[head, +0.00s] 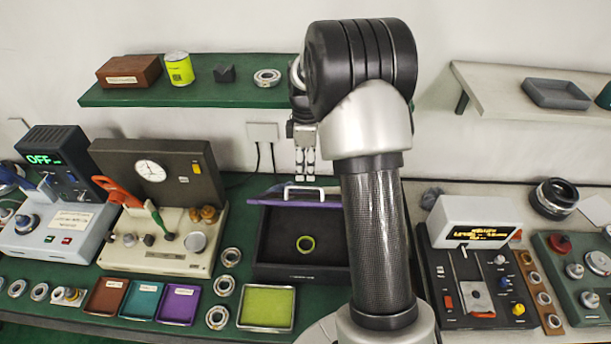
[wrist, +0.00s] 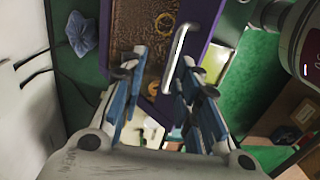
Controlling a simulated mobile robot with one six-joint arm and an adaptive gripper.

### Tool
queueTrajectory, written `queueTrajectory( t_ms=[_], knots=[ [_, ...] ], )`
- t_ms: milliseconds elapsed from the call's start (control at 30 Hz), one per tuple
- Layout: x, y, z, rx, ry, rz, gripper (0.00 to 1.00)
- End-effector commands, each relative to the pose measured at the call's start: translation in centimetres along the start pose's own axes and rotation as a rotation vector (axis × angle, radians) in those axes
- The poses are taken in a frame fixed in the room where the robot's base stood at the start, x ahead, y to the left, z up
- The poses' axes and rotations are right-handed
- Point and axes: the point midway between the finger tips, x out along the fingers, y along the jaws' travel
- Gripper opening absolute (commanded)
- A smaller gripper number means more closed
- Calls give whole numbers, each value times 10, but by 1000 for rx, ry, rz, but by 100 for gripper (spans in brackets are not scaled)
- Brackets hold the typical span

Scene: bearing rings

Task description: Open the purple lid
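The purple lid (head: 268,202) shows as a thin, slightly tilted strip at the back of a dark box (head: 270,270). It looks raised, with the box front open to view. Its pale handle (head: 304,188) is on top. My gripper (head: 306,177) points down just above the handle, fingers apart. In the wrist view, the handle (wrist: 181,52) crosses the purple lid (wrist: 200,30) near my open gripper (wrist: 165,62). I cannot tell whether the fingers touch the handle. My arm hides the box's right side.
A green shelf (head: 210,95) holds several items behind my gripper. A beige gauge unit (head: 160,255) stands left of the box and a black control unit (head: 470,290) right. Loose rings, small trays and a yellow-green tray (head: 266,307) lie in front.

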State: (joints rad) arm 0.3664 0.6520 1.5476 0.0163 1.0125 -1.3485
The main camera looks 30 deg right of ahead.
Motion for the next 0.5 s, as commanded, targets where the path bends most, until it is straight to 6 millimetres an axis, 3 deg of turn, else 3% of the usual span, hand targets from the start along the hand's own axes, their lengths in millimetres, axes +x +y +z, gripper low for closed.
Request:
queueTrajectory(
  t_ms=[33,200,500],
  knots=[
    [-14,1,-1,0,2,6,30],
    [-48,-1,-1,0,1,2,30],
    [-77,-4,-1,0,0,-4,30]
  ],
)
